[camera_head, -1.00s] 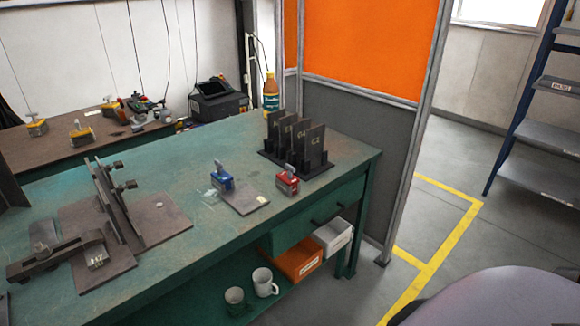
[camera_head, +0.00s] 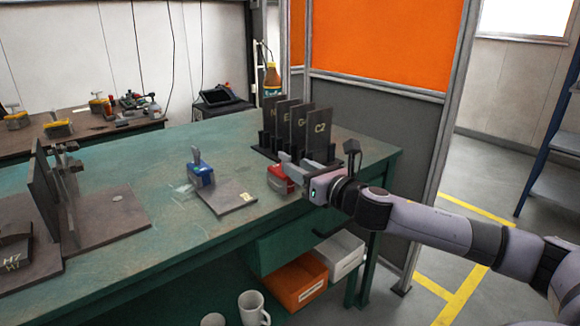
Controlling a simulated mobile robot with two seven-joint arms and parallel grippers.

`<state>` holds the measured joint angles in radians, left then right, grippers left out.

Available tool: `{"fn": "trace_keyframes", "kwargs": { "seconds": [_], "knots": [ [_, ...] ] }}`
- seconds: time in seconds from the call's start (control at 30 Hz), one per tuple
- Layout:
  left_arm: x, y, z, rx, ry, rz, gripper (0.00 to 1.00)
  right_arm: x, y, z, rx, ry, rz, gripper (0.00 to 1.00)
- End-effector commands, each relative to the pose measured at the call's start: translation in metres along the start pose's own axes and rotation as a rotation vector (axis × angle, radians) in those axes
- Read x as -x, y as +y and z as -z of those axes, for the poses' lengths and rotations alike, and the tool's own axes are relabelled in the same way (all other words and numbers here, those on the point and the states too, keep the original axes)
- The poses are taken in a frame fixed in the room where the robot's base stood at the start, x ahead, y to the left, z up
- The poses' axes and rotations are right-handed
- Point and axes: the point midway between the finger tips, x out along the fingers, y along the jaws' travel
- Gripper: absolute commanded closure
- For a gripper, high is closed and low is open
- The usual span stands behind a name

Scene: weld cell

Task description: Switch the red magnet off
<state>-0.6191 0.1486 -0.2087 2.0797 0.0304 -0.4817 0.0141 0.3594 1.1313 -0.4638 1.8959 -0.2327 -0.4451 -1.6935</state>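The red magnet (camera_head: 278,184) sits on the green workbench (camera_head: 130,170), in front of the rack of dark plates. My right gripper (camera_head: 290,168) comes in from the right and is at the top of the red magnet, hiding its lever and right side. Whether the fingers touch the lever, and whether they are open or shut, I cannot tell. The blue magnet (camera_head: 201,174), with its grey lever upright, stands at the edge of a small steel plate (camera_head: 225,197) to the left. My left gripper is not in view.
The rack of upright dark plates (camera_head: 320,134) stands just behind my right gripper. A steel fixture (camera_head: 50,190) stands at the left of the bench. Orange (camera_head: 298,283) and white bins and a mug (camera_head: 252,308) are on the shelf below.

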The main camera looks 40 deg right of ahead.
Motion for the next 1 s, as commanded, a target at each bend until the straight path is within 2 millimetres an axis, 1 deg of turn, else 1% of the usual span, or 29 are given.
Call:
{"fn": "trace_keyframes", "kwargs": {
  "seconds": [0.03, 0.1, 0.27, 0.4, 0.7, 0.83, 1.0],
  "knots": [
    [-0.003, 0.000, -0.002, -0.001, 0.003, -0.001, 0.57, -0.001, -0.004, -0.003, 0.040, -0.011, 0.005, 0.64],
    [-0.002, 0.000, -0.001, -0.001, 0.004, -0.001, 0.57, -0.002, -0.006, -0.008, 0.067, -0.018, 0.009, 0.64],
    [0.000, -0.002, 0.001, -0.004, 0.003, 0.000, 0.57, -0.011, -0.006, -0.010, 0.070, -0.019, 0.010, 0.64],
    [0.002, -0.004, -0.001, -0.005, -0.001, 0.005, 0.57, -0.026, -0.005, -0.011, 0.066, -0.020, 0.008, 0.64],
    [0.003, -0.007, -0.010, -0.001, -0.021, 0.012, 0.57, -0.060, -0.006, -0.010, 0.064, -0.018, 0.008, 0.64],
    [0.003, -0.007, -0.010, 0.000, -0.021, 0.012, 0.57, -0.068, -0.006, -0.010, 0.065, -0.017, 0.008, 0.64],
    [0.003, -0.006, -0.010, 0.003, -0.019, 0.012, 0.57, -0.072, -0.005, -0.010, 0.066, -0.017, 0.007, 0.64]
  ]
}}
